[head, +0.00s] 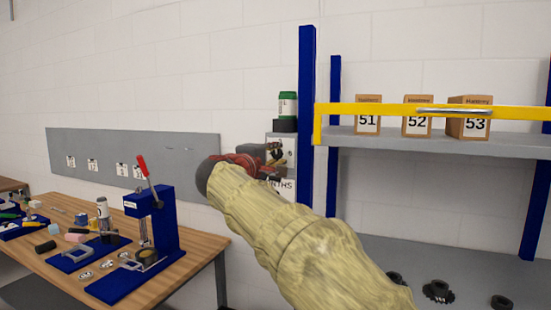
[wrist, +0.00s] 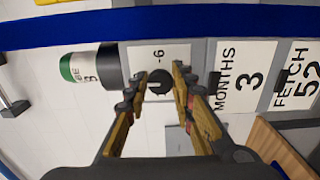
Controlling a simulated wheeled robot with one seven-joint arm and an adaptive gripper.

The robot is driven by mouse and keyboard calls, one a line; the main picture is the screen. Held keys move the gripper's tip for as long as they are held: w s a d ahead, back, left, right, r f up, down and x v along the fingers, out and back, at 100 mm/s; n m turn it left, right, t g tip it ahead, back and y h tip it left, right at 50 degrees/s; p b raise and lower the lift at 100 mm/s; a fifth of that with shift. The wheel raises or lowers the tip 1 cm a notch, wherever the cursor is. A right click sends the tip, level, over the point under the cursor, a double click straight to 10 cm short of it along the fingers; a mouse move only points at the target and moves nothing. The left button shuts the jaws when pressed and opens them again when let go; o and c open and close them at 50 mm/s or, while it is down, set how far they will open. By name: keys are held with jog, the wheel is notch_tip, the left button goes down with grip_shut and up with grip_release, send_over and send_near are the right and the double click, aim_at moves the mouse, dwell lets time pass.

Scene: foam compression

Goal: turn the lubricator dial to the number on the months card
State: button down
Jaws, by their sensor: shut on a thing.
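The lubricator (head: 288,104), a green and white canister on a black base, sits on top of a grey panel beside the blue post. It also shows in the wrist view (wrist: 85,67), lying sideways. The dial (wrist: 159,85) is a dark round knob on a white plate marked "6"; its pointer and other marks are hidden or too small to read. The months card (wrist: 244,77) reads "MONTHS 3" and is mostly covered by my arm in the head view (head: 287,184). My gripper (head: 275,153) is at the panel, its fingertips (wrist: 158,82) closed around the dial.
A card reading "FETCH 52" (wrist: 298,75) is beside the months card. Boxes 51 (head: 368,112), 52 (head: 417,113) and 53 (head: 470,116) stand on the shelf behind a yellow bar (head: 390,110). A workbench (head: 200,246) with a blue press (head: 165,225) is at left.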

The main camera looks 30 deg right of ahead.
jog(key=shift+f, duration=0.1)
jog(key=c, duration=1.5)
grip_release()
jog(key=v, duration=1.2)
